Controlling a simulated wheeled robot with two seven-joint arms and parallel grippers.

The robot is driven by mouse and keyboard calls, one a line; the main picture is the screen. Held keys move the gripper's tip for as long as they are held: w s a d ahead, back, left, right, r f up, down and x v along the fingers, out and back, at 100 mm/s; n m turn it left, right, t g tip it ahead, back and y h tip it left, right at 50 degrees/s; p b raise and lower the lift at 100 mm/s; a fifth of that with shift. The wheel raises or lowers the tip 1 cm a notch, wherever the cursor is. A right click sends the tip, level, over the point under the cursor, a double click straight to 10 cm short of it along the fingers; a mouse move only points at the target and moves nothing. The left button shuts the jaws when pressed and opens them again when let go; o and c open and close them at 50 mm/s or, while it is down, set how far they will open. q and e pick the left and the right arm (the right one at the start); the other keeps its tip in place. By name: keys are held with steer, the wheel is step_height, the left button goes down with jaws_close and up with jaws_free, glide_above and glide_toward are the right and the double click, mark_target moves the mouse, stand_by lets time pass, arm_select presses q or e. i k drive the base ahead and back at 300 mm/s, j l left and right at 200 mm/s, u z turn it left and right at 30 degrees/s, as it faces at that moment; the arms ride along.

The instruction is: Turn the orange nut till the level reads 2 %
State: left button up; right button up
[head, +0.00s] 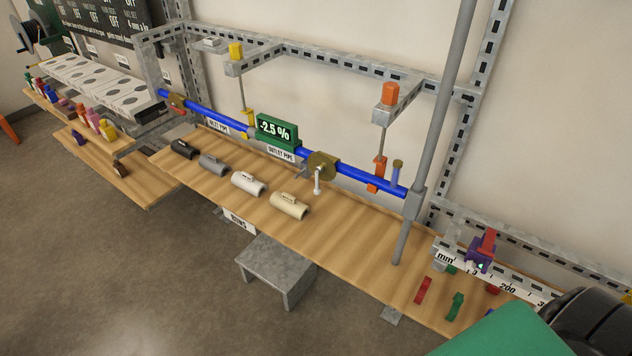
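The orange nut (390,93) sits on top of the right-hand bracket arm of the metal frame. Below it, an orange hanger (377,174) meets the blue pipe (345,174) near its right end. The level (276,131) is a green box on the pipe and its display reads -2.5 %. A yellow nut (236,51) sits on the left-hand bracket arm, above a yellow hanger (249,122). The blue pipe slopes down to the right in the picture. Neither of my grippers can be made out in the head view.
A grey upright pole (436,130) stands right of the orange nut. The wooden bench (340,235) carries several short pipe pieces, including a cream one (289,205). A ruler rail (510,286) with a purple slider (479,257) is at right. A metal step (275,266) stands in front.

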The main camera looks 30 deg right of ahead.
mark_target(390, 90)
steer(key=k+l, duration=0.2)
steer(key=k+l+z, duration=0.15)
steer(key=l, duration=0.25)
steer(key=k+l, duration=0.2)
steer(key=l, duration=0.15)
steer(key=k+l+z, duration=0.1)
steer(key=l, duration=0.2)
steer(key=k+l, duration=0.2)
steer(key=l, duration=0.15)
steer(key=k+l+z, duration=0.15)
steer(key=l, duration=0.2)
steer(key=k+l, duration=0.15)
steer(key=l, duration=0.2)
steer(key=k+l+z, duration=0.1)
steer(key=l, duration=0.25)
steer(key=i+j, duration=0.35)
steer(key=j, duration=0.3)
steer(key=i+j+z, duration=0.1)
steer(key=i+j, duration=0.25)
steer(key=j, duration=0.3)
steer(key=i+j+z, duration=0.1)
steer(key=j, duration=0.2)
steer(key=i, duration=0.05)
